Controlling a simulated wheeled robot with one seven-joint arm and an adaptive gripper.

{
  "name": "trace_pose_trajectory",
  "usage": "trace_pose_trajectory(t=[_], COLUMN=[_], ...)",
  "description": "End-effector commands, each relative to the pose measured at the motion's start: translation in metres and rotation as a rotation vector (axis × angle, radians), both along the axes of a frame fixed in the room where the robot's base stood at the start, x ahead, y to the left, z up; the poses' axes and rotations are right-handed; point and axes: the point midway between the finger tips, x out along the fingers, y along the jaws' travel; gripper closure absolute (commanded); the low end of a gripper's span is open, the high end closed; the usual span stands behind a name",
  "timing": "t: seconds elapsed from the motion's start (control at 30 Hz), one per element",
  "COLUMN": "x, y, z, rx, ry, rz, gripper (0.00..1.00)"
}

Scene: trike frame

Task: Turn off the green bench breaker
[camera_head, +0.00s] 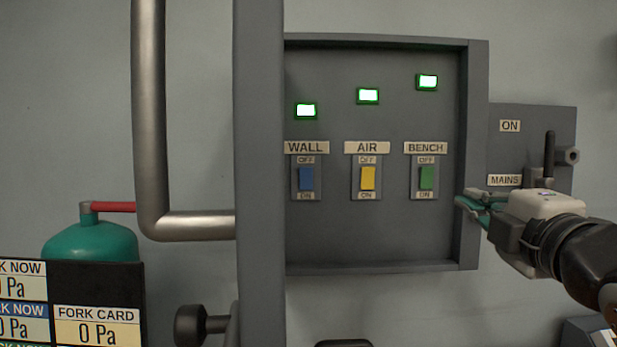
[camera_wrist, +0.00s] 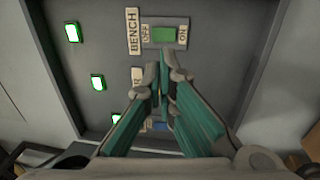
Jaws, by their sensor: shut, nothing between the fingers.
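The green bench breaker (camera_head: 427,177) is the rightmost of the three switches in the grey panel. Its label BENCH is above it, with OFF at the top and ON at the bottom. The lamp (camera_head: 427,82) above it is lit green. In the wrist view the green breaker (camera_wrist: 164,35) lies just beyond my fingertips, sideways, with OFF on its left and ON on its right. My gripper (camera_head: 462,201) is shut and empty at the panel's right edge, right of and slightly below the breaker. In the wrist view my gripper (camera_wrist: 160,70) shows its teal fingers together.
The blue WALL switch (camera_head: 306,178) and yellow AIR switch (camera_head: 367,177) are to the left, their lamps lit. The panel's raised right rim (camera_head: 470,120) is close to my gripper. The MAINS box (camera_head: 535,120) with a black lever is on the right. A teal cylinder (camera_head: 90,243) stands far left.

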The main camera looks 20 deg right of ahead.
Motion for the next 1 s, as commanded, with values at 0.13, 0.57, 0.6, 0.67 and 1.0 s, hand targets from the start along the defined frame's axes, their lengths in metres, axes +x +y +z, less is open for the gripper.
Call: trace_pose_trajectory(t=[0.13,0.57,0.6,0.67,1.0], x=[0.009,0.043,0.045,0.058,0.111], y=[-0.003,-0.013,-0.014,-0.017,-0.032], z=[0.002,0.007,0.007,0.007,0.013], rx=[0.002,0.005,0.003,0.002,0.002], ry=[0.005,0.006,0.005,0.004,0.003], rz=[0.000,-0.001,-0.002,-0.001,0.000], gripper=[1.00,1.00,1.00,1.00,1.00])
